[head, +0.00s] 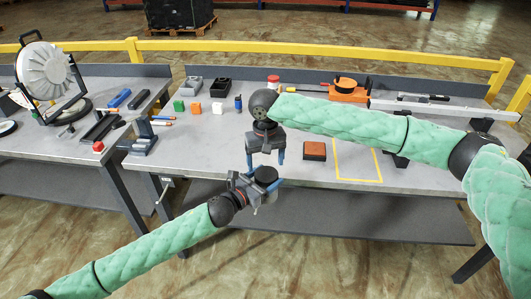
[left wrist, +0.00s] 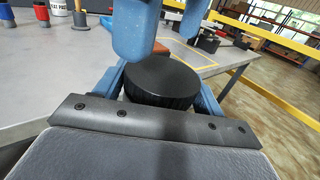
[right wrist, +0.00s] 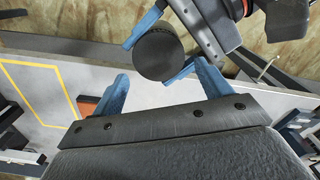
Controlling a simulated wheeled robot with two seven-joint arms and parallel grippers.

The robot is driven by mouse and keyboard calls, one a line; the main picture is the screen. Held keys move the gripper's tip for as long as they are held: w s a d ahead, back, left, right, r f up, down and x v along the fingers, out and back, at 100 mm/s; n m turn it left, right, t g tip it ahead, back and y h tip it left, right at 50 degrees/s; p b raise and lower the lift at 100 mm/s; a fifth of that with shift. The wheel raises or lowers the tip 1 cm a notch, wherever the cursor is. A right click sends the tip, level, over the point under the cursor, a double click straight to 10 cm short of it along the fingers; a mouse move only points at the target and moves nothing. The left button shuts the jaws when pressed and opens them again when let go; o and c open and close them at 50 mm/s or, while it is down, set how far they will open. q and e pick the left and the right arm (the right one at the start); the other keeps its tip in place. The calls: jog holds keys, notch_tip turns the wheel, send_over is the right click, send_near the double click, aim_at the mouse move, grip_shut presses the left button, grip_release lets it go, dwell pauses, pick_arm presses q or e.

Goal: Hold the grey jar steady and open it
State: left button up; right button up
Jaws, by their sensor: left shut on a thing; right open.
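The jar shows a round black ribbed lid (head: 266,174) on top; its grey body is mostly hidden. My left gripper (head: 263,184) is shut on the jar and holds it upright in front of the table's front edge. In the left wrist view the lid (left wrist: 163,80) sits between the blue left fingers. My right gripper (head: 265,160) is open and empty, close behind and above the jar. In the right wrist view the lid (right wrist: 158,55) lies just beyond and between the open right fingers (right wrist: 162,88), apart from them.
The grey table (head: 225,142) carries a brown-red block (head: 315,151) near a yellow outlined square (head: 357,177). Farther back are a green block (head: 179,106), an orange block (head: 196,108), a white block (head: 217,108) and an orange tool (head: 347,92).

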aim_at(266, 174)
jog(key=shift+f, duration=2.1)
jog(key=c, duration=0.8)
jog(key=n, duration=0.7)
jog(key=shift+s+a, duration=0.1)
jog(key=n, duration=0.6)
jog(key=shift+r, duration=0.1)
jog(key=o, duration=1.1)
jog(key=shift+c, duration=0.2)
